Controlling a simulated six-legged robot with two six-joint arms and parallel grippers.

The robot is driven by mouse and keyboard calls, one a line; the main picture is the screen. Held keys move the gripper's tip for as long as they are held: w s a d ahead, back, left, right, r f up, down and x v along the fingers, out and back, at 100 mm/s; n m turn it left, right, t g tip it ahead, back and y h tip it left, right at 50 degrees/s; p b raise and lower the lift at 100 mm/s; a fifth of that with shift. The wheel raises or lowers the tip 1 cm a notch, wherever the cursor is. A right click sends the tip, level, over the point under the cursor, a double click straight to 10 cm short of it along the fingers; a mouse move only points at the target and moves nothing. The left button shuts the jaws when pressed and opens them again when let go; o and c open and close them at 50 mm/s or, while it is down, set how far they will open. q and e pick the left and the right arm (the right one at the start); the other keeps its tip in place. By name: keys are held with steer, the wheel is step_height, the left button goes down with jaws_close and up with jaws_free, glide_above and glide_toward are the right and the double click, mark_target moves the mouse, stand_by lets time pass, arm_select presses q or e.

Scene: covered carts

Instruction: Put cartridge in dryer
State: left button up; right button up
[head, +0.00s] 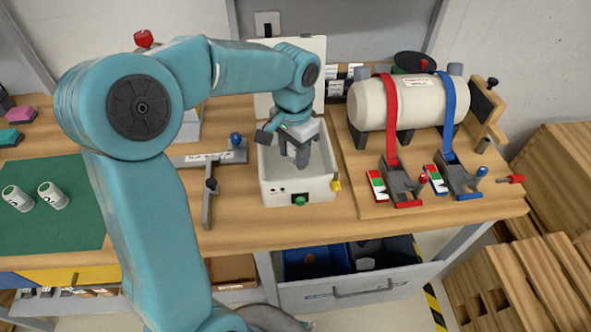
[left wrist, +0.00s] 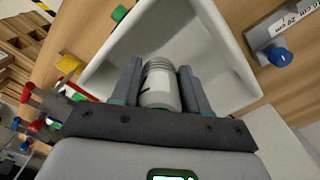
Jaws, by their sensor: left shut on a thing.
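My left gripper (head: 296,160) reaches down into the open white dryer box (head: 297,193) on the workbench. In the left wrist view, the fingers (left wrist: 160,85) are shut on a light grey cylindrical cartridge (left wrist: 159,92), one finger on each side of it. The cartridge is inside the outline of the dryer's walls; whether it touches the floor I cannot tell. In the head view the gripper mostly hides the cartridge. The dryer's pale lid (head: 318,75) stands raised behind it. The dryer's front has a green knob (head: 300,201) and a yellow part (head: 336,185). My right gripper is not in view.
A metal ruler fixture (head: 208,157) with a blue knob sits left of the dryer. A cream tank (head: 408,102) with red and blue straps stands at the right. An open drawer (head: 350,288) is below.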

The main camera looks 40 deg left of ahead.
arm_select(q)
steer(key=shift+s+f, duration=0.1)
steer(key=shift+f, duration=0.85)
step_height(320, 180, down, 4)
steer(key=shift+f, duration=0.2)
steer(key=shift+f, duration=0.15)
steer(key=o, duration=1.1)
